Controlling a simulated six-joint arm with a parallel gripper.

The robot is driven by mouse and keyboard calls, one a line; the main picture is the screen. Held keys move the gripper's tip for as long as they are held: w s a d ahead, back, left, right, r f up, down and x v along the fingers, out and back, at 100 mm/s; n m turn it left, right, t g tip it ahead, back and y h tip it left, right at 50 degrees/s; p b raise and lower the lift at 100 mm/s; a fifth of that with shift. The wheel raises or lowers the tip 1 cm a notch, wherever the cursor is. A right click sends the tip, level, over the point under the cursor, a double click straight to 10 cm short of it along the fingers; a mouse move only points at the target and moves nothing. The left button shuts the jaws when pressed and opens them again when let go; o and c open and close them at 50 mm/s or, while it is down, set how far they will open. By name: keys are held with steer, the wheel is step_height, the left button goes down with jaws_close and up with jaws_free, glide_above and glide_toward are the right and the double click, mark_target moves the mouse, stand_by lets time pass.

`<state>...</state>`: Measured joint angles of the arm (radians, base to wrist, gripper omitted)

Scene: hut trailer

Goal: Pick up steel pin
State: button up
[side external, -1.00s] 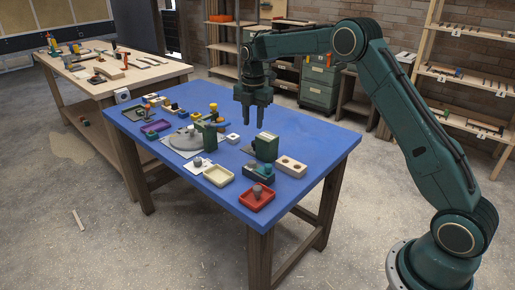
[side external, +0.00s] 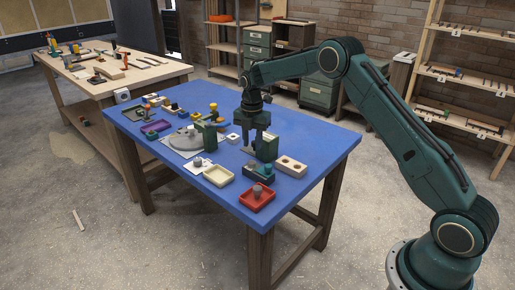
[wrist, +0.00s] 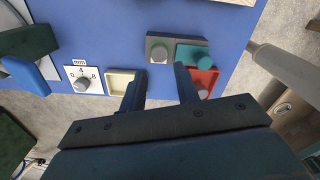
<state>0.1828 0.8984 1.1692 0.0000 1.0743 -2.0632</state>
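The likely steel pin is a short grey cylinder standing in a small red tray (wrist: 210,79) near the table's front corner. This grey pin (wrist: 202,93) also shows in the side view (side external: 257,190). In the side view my gripper (side external: 256,148) points down above the table, behind the red tray and next to a green block.
A cream tray (side external: 218,175) and a dial card (wrist: 82,79) lie left of the red tray (side external: 252,205). The blue table's right end (side external: 328,141) is clear.

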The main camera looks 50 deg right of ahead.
mark_target(252, 161)
steer(key=shift+f, duration=1.05)
steer(key=shift+f, duration=0.1)
steer(key=shift+w+f, duration=0.1)
steer(key=shift+f, duration=2.4)
steer(key=shift+c, duration=0.2)
jaws_close()
steer(key=shift+r, duration=0.15)
step_height(252, 161, up, 20)
